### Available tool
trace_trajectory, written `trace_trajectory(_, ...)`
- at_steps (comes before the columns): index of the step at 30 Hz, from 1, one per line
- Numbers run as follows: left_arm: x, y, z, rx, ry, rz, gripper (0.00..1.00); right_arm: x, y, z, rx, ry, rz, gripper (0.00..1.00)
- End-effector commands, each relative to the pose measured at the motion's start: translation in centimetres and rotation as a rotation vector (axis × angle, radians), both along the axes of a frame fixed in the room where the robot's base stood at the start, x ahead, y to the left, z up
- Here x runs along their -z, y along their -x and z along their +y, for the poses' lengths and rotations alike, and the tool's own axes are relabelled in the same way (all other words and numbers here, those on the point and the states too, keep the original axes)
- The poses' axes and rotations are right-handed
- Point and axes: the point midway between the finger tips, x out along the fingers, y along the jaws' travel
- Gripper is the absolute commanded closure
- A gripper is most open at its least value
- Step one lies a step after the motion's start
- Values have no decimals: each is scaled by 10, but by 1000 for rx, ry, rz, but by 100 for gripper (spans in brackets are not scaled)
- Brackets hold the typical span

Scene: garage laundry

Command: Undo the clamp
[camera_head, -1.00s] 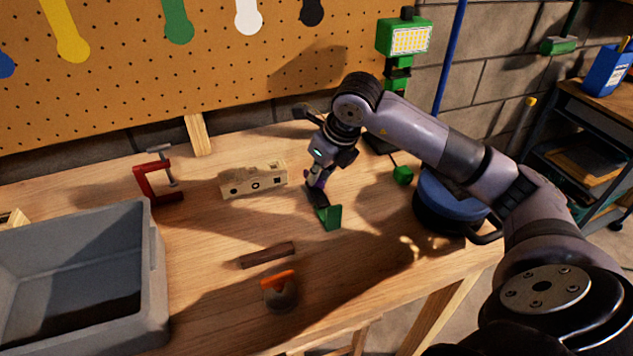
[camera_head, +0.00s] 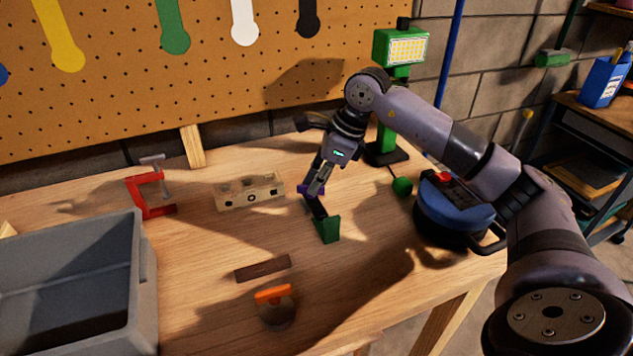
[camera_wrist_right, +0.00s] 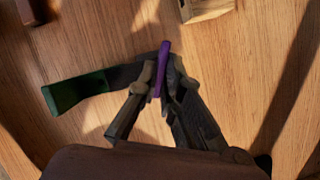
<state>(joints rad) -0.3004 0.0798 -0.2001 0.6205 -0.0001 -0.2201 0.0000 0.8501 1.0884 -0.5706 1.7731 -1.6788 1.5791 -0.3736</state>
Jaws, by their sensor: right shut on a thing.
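My right gripper (camera_head: 314,190) is low over the middle of the bench. It is shut on a slim purple part (camera_wrist_right: 161,68), which stands up between the fingertips in the right wrist view. A dark bar with a green end block (camera_head: 327,229) lies beside the fingers; the green end (camera_wrist_right: 78,93) also shows in the wrist view. I cannot tell whether the purple part is joined to this bar. A red screw clamp (camera_head: 148,196) stands apart at the bench's left, untouched by the gripper. My left gripper is not in view.
A wooden block with holes (camera_head: 249,193) lies left of the gripper. A dark strip (camera_head: 263,268) and an orange-topped tool (camera_head: 274,296) lie in front. A grey bin (camera_head: 140,300) fills the left front. A green work lamp (camera_head: 400,48) and blue round thing (camera_head: 455,210) stand right.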

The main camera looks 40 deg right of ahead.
Motion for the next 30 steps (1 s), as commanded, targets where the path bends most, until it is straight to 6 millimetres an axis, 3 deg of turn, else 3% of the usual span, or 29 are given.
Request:
trace_trajectory(1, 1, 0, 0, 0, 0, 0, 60, 9, 4, 2, -15, 3, 23, 100)
trace_trajectory(15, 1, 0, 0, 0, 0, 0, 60, 10, 4, 2, -30, 4, 25, 100)
trace_trajectory(16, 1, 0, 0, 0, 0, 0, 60, 10, 4, 2, -30, 4, 25, 92)
trace_trajectory(24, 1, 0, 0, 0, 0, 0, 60, 10, 4, 2, -28, 4, 23, 74)
trace_trajectory(30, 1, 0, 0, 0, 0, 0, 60, 9, 4, 1, -27, 4, 22, 72)
